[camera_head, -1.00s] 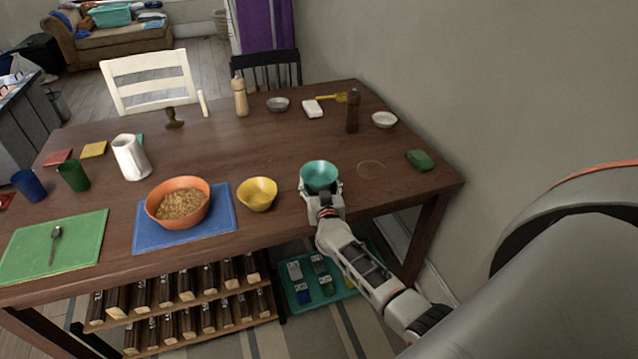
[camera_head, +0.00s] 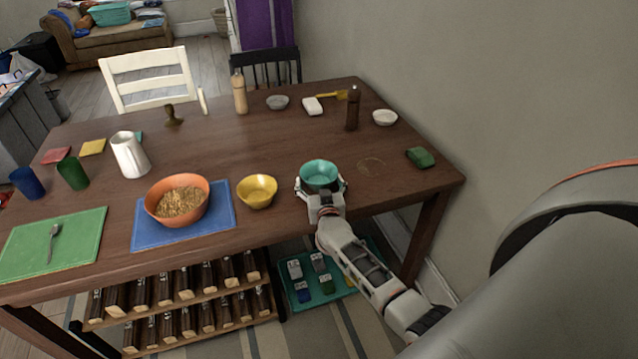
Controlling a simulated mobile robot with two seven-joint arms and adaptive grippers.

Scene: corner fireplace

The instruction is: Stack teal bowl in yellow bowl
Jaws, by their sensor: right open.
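The teal bowl (camera_head: 319,172) stands upright on the wooden table near its front edge, right of the middle. The yellow bowl (camera_head: 257,190) stands to its left, apart from it, and looks empty. My right gripper (camera_head: 321,187) is at the near side of the teal bowl, with its open fingers spread to the bowl's left and right. Whether the fingers touch the bowl is too small to tell. My left gripper is not in view.
An orange bowl (camera_head: 178,203) of cereal stands on a blue mat (camera_head: 221,225) left of the yellow bowl. A green sponge (camera_head: 420,157) lies to the right, and a brown pepper mill (camera_head: 352,110) stands behind.

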